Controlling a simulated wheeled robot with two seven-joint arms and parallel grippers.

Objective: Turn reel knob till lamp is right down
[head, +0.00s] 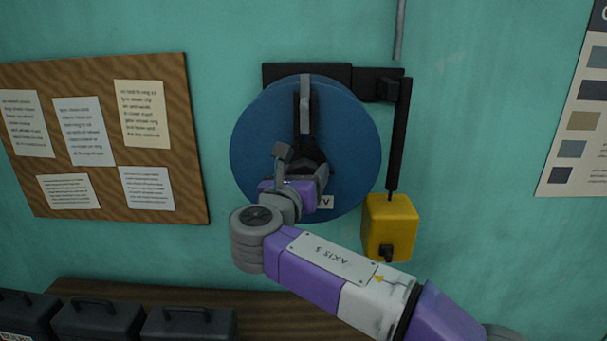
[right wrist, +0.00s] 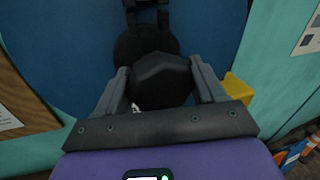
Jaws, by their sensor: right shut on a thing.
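A round blue reel (head: 350,135) is mounted on the wall on a black bracket; it fills the back of the right wrist view (right wrist: 60,60). The dark knob (right wrist: 160,78) is between the grey fingers of my right gripper (right wrist: 158,88), which is shut on it. In the head view my right gripper (head: 305,172) is in front of the reel's lower middle and hides most of the knob. The yellow lamp (head: 391,220) hangs from a black cord right of the reel, beside my forearm. Its yellow edge shows in the right wrist view (right wrist: 238,88). My left gripper is out of view.
A cork board with papers (head: 197,150) hangs at left and a colour chart (head: 570,170) at right. Dark toolboxes (head: 188,324) stand on a wooden bench (head: 262,312) below.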

